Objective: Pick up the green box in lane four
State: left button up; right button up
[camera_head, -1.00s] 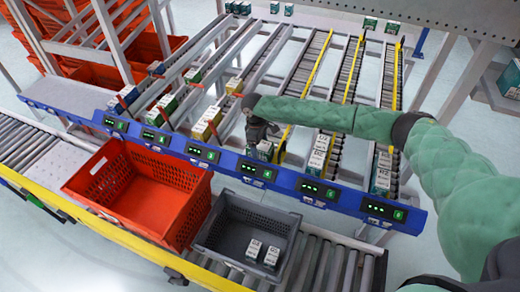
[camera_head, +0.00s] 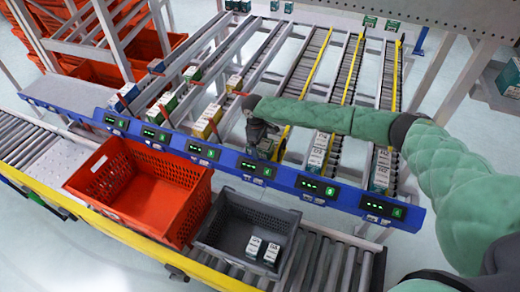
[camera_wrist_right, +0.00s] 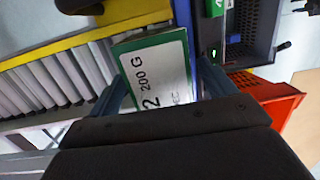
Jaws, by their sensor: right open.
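The green box (camera_head: 265,153) stands at the front end of lane four, behind the blue rail. In the right wrist view its white label and green edges (camera_wrist_right: 156,72) show between my fingers, with part of it hidden by the gripper body. My right gripper (camera_head: 261,141) is over the box from above and is open, one finger on each side of it. I cannot tell whether the fingers touch the box. My left gripper is not in view.
The blue rail (camera_head: 228,161) with lit displays runs along the lane fronts. Other boxes stand in neighbouring lanes, such as a white-and-green one (camera_head: 317,155). A red tote (camera_head: 180,225) and a grey tote (camera_head: 207,247) holding two small boxes sit on the front conveyor.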

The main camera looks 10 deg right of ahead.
jog(key=shift+c, duration=0.4)
jog(key=c, duration=1.1)
